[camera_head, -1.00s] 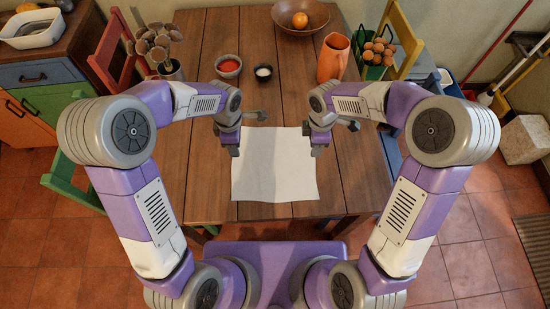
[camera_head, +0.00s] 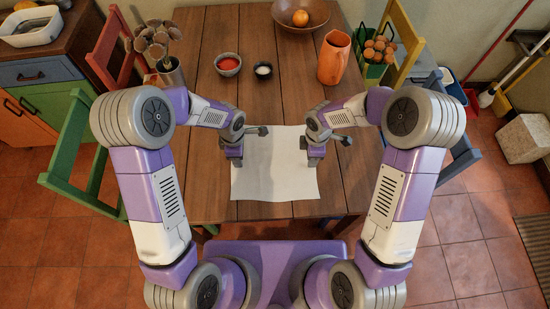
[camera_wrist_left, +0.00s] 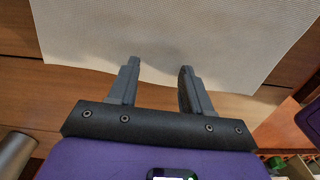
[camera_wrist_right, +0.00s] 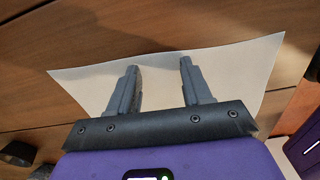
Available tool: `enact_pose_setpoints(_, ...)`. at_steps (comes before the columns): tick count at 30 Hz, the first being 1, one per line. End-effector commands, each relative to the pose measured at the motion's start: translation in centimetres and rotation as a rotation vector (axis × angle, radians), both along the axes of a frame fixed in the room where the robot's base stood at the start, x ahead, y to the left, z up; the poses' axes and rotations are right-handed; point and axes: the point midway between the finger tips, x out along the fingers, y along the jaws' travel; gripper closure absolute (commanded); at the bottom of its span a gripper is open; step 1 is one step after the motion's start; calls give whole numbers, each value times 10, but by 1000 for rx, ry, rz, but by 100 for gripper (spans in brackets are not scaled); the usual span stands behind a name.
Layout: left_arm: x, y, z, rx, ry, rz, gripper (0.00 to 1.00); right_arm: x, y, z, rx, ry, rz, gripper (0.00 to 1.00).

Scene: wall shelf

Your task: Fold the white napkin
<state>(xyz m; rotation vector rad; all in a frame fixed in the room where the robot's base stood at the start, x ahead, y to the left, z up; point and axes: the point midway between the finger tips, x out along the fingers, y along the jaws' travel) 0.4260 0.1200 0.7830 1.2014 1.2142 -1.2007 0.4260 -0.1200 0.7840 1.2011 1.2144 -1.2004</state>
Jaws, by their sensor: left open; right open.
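The white napkin (camera_head: 275,178) lies spread out on the wooden table, near the table's front edge. My left gripper (camera_head: 236,163) is at the napkin's left edge and my right gripper (camera_head: 314,162) at its right edge. In the left wrist view the open fingers (camera_wrist_left: 158,66) reach over the border of the napkin (camera_wrist_left: 180,35), with nothing between them. In the right wrist view the open fingers (camera_wrist_right: 160,66) are over the napkin (camera_wrist_right: 240,70) and are also empty. I cannot tell whether the fingertips touch the cloth.
A wooden bowl (camera_head: 300,14) holds an orange. A green chair (camera_head: 72,150) is at the left. The table's middle is clear.

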Motion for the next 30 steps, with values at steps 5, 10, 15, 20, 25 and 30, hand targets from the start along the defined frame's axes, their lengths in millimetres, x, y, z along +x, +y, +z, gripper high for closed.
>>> enact_pose_setpoints(5,0,0,-1,0,0,0,51,0,0,-1,0,0,-1,51)
enact_pose_setpoints(10,0,0,-3,0,0,0,56,0,0,-3,0,0,-1,56)
enact_pose_setpoints(15,0,0,-3,0,0,0,69,0,0,-3,0,1,-1,69)
enact_pose_setpoints(20,0,0,-3,0,1,0,81,0,0,-3,0,1,-1,81)
enact_pose_setpoints(25,0,0,-3,0,1,0,94,0,0,-3,0,1,-1,94)
enact_pose_setpoints(30,0,0,-3,0,1,0,100,0,0,-3,0,1,-1,100)
